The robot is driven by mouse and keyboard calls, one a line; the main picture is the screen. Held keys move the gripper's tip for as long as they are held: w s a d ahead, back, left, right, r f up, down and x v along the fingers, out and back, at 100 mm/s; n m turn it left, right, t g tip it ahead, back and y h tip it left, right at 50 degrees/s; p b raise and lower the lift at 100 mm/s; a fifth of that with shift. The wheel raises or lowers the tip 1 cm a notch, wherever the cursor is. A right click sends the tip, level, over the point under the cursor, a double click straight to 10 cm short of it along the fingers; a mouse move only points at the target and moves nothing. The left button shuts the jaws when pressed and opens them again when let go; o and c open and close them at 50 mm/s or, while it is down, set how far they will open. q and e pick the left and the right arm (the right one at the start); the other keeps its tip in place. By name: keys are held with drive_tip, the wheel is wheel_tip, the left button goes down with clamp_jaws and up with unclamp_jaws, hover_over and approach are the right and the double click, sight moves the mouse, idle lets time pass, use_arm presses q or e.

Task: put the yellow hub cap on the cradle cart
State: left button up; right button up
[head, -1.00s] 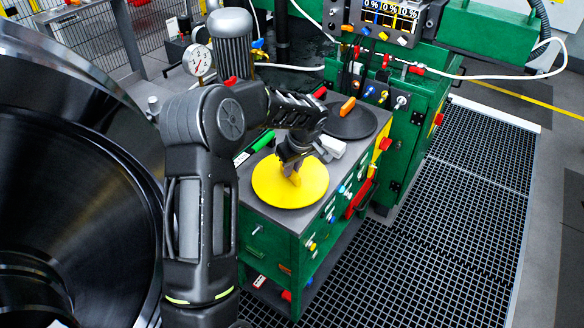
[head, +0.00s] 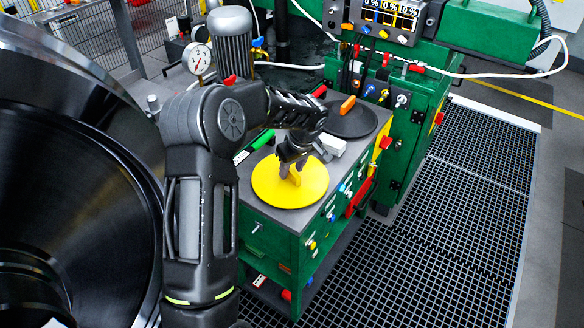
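The yellow hub cap (head: 273,194) is a round disc with a small raised grip in its middle. It lies flat on the grey top of a green cart-like cabinet (head: 275,238), which may be the cradle cart; I cannot tell for sure. My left gripper (head: 291,172) points down at the middle of the cap, with its fingertips at the grip. The fingers are small and dark, and I cannot tell whether they close on the grip or stand apart around it. My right gripper is out of view.
A dark disc (head: 346,125) with an orange grip lies behind on the same top. A white block (head: 332,145) and a green-handled item (head: 262,140) lie near the cap. A huge dark wheel (head: 70,200) fills the left. Grated floor (head: 450,240) is free on the right.

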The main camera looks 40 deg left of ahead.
use_arm(q)
drive_tip(key=b+v, duration=0.1)
drive_tip(key=v, duration=0.7)
idle(1.2)
